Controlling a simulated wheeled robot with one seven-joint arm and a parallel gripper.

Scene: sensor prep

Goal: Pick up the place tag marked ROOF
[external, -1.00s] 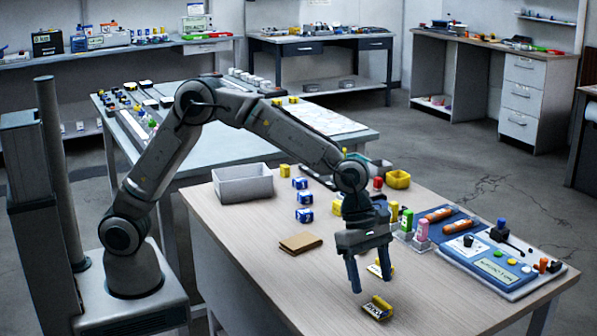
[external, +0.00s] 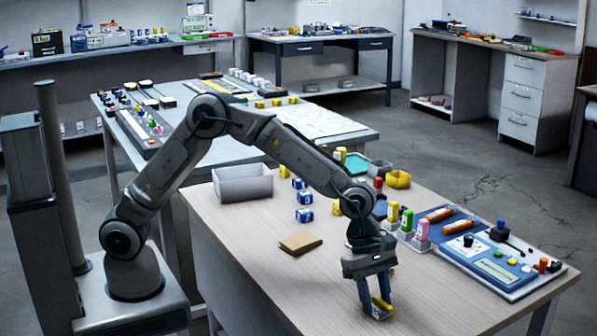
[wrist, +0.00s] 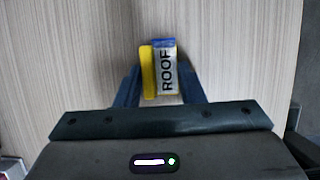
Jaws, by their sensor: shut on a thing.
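The place tag marked ROOF (wrist: 167,68) is a small yellow and blue block with a white face, and its black lettering reads clearly in the wrist view. It also shows in the external view (external: 381,308), low at the front of the wooden table (external: 255,245). My gripper (external: 377,309) points down over the tag with a finger on each side of it. In the wrist view my gripper (wrist: 162,88) is shut on the tag. I cannot tell whether the tag still touches the table.
A brown pad (external: 300,244), several blue blocks (external: 304,215) and a grey bin (external: 243,184) are left of my arm. A rack with coloured bottles (external: 421,232) and a blue panel (external: 495,262) stand at the right. The table's front left is clear.

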